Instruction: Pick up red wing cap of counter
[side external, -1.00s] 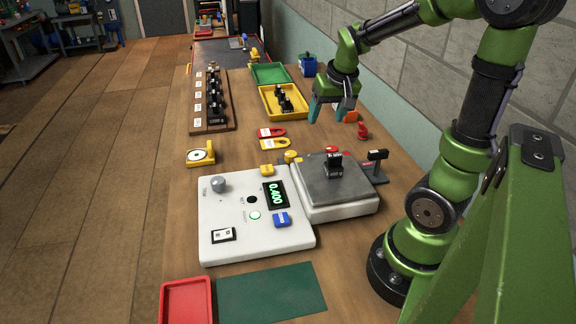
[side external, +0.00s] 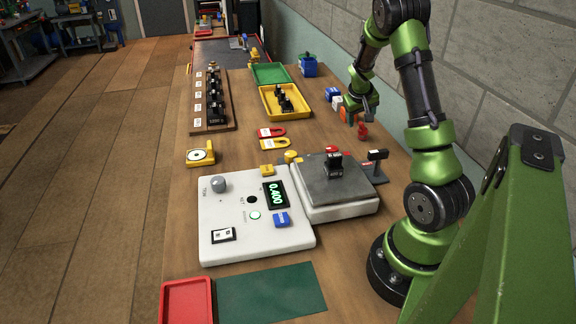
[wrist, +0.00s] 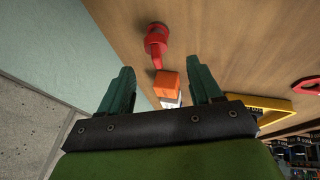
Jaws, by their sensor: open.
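A small red capped piece (side external: 363,131) stands on the bench near the wall; I cannot tell for sure that it is the wing cap. In the wrist view the red piece (wrist: 156,40) has a round end and a narrower stem, and lies beyond my fingertips. My gripper (side external: 360,113) is open beside it, with teal fingers. In the wrist view my gripper (wrist: 164,74) has an orange block (wrist: 168,84) showing between its fingers. Contact with the block cannot be told. The orange block (side external: 348,116) is partly covered in the side view.
A blue piece (side external: 332,94) and a white piece (side external: 337,102) lie close to my gripper. A yellow tray (side external: 266,98) holds black parts to the left. The scale (side external: 312,190) and its white console (side external: 232,240) stand nearer the camera. The wall bounds the right side.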

